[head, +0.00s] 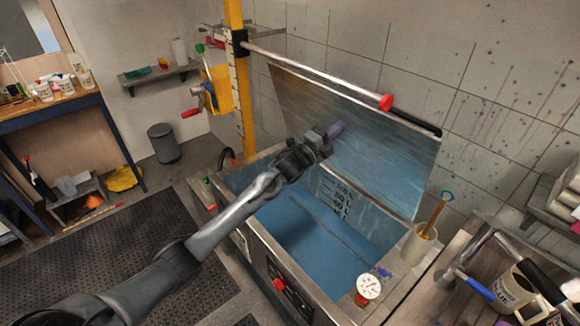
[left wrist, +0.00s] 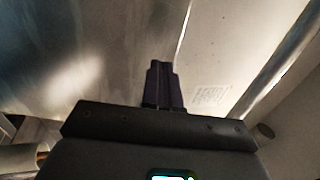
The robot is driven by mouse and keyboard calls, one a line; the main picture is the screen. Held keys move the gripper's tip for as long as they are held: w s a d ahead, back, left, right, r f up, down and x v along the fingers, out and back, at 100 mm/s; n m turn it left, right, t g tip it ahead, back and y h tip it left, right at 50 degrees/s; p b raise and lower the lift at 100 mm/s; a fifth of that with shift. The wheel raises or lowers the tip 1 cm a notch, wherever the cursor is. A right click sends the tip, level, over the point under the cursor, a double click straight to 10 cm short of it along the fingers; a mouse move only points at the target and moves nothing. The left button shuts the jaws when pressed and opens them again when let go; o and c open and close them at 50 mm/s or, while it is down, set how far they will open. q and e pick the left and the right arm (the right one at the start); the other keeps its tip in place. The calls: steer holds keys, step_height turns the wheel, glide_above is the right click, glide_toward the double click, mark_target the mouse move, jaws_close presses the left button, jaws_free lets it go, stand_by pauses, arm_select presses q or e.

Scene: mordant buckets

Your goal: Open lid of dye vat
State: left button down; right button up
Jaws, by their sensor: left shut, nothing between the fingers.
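The dye vat (head: 335,292) is a metal tank with blue liquid inside and volume marks on its inner wall. Its lid (head: 375,140) is a metal sheet that stands raised and tilted back toward the tiled wall. A metal bar with a red collar runs along the lid's top edge. My left gripper (head: 335,130) is shut and empty, in front of the lid's inner face. In the left wrist view the shut fingers (left wrist: 163,85) point at the lid's metal surface (left wrist: 100,50). I cannot tell whether they touch it. My right gripper is not in view.
A yellow post (head: 238,80) with a hand crank stands at the vat's back left. A side bench (head: 455,262) holds cans at right.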

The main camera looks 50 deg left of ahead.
arm_select(q)
steer(key=b+v, duration=0.2)
steer(key=v, duration=1.5)
steer(key=s+d+f+n+g, duration=0.3)
steer(key=s+d+f, duration=0.2)
steer(key=d+f, duration=0.4)
steer(key=s+d+f+n+g, duration=0.35)
steer(key=s+d+f, duration=0.3)
steer(key=f, duration=0.55)
steer(key=s+d+f+n+g, duration=0.4)
steer(key=s+d+n+g, duration=0.2)
steer(key=s+d, duration=0.2)
steer(key=s+d+f+n+g, duration=0.1)
steer(key=s+n+g, duration=0.2)
steer(key=s+g, duration=0.35)
step_height(320, 180, up, 20)
steer(key=s+t+p, duration=0.1)
steer(key=s+p, duration=0.1)
steer(key=p, duration=1.8)
steer(key=shift+n+t, duration=0.3)
steer(key=shift+n, duration=0.05)
